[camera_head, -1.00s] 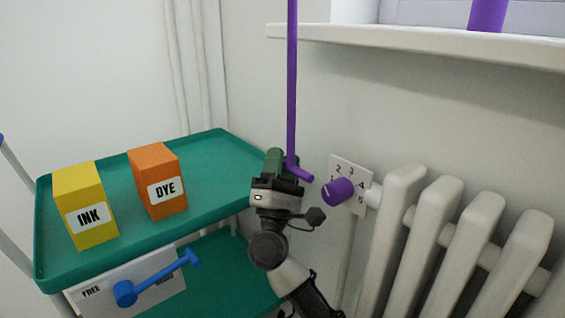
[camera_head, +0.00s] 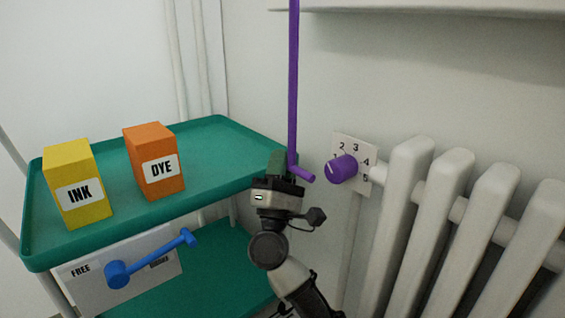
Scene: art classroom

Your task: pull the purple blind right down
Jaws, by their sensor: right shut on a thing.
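A long purple rod (camera_head: 293,85) hangs down in front of the wall and ends in a short bent foot at its lower end. My right gripper (camera_head: 280,168) comes up from below and is shut on the rod near its lower end, just left of the foot. The fingers partly hide the place of contact. The purple blind itself is not in view. My left gripper is not in view.
A green trolley (camera_head: 60,248) stands left, with a yellow INK box (camera_head: 77,185), an orange DYE box (camera_head: 153,160) and a blue lever (camera_head: 150,262). A purple dial (camera_head: 341,168) and a white radiator (camera_head: 440,220) are close on the right. The sill (camera_head: 430,8) is above.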

